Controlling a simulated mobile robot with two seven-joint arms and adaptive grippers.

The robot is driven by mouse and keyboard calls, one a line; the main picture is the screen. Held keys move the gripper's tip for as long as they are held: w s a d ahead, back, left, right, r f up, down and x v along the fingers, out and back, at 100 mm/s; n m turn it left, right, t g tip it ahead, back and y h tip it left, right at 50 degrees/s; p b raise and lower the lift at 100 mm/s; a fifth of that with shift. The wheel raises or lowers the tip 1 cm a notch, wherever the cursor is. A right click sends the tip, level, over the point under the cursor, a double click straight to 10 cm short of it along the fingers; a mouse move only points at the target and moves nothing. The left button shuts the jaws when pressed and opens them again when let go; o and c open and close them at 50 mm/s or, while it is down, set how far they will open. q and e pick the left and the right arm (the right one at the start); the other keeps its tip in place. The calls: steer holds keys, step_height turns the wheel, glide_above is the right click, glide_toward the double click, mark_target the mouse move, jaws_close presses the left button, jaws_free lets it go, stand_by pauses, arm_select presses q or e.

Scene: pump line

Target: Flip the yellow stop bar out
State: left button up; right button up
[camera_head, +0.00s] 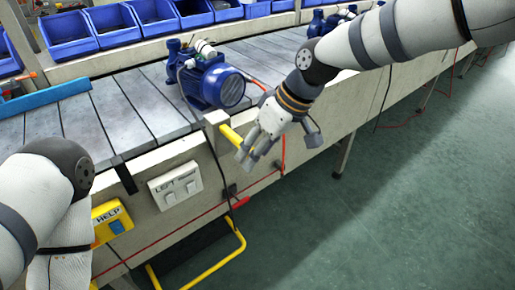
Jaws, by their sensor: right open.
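The yellow stop bar (231,136) sticks out from a pale block (215,118) on the near edge of the conveyor, slanting down to the right. My right gripper (246,157) is open at the outer end of the bar and points down to the left. Its fingers overlap the bar's end in the picture, and I cannot tell whether they touch it. The gripper hides part of that end. My left arm comes in at the left edge, but its gripper is not in view.
A blue pump (212,82) stands on the conveyor (130,110) behind the bar. A switch panel (175,186) and a yellow HELP box (111,222) are on the front side. A yellow rail (205,267) is below. Blue bins (110,25) line the back.

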steer(key=shift+w, duration=0.1)
steer(key=v, duration=1.2)
steer(key=shift+a, duration=0.1)
